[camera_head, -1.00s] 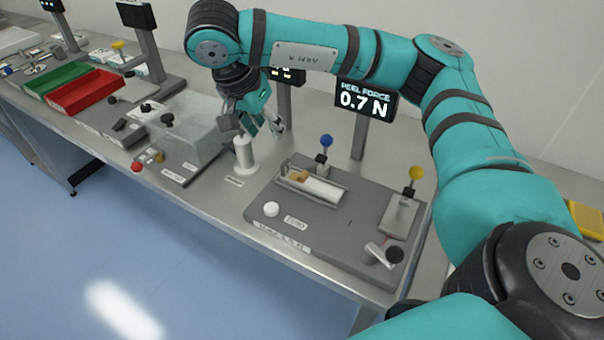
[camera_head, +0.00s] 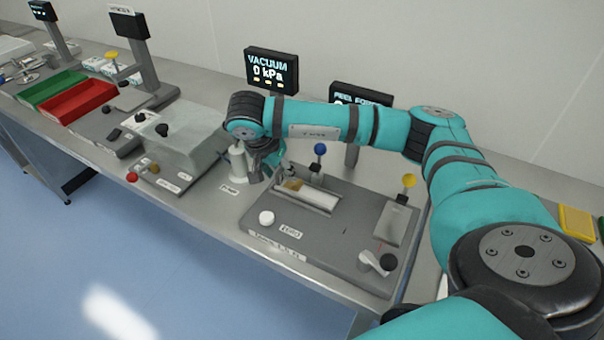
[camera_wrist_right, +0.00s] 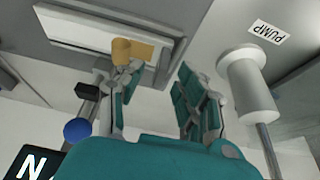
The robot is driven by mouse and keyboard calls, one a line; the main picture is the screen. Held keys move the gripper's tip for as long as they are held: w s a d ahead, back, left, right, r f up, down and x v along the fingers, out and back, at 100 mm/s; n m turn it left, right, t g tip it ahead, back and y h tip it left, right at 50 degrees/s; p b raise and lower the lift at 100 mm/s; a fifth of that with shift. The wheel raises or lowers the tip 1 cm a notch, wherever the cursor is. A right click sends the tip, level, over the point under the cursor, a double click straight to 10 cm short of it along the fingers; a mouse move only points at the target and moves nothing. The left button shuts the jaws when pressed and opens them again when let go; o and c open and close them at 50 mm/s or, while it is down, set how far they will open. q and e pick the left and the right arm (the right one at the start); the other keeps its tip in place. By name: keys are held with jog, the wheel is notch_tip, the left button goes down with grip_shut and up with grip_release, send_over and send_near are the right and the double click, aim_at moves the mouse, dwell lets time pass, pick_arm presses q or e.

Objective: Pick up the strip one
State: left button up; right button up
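A pale strip with a tan end (camera_head: 292,184) lies in the long tray of the grey peel-force fixture (camera_head: 340,230). The tan end also shows in the right wrist view (camera_wrist_right: 141,50), with an orange tab beside it. My right gripper (camera_head: 263,166) is down at the left end of this tray, partly hidden by its own wrist. In the right wrist view its two fingers (camera_wrist_right: 163,88) are apart with nothing between them, and the left finger overlaps the orange tab; contact cannot be told. My left gripper is not in view.
A white pump post (camera_head: 238,163) stands just left of my right gripper. Blue (camera_head: 320,149) and yellow (camera_head: 409,181) knobs rise from the fixture. A clear-covered box (camera_head: 180,140), a red bin (camera_head: 80,101) and a green bin (camera_head: 52,88) stand farther left.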

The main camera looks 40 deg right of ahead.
jog(key=shift+d+f, duration=0.2)
jog(key=shift+f, duration=0.25)
jog(key=shift+c, duration=0.2)
grip_shut()
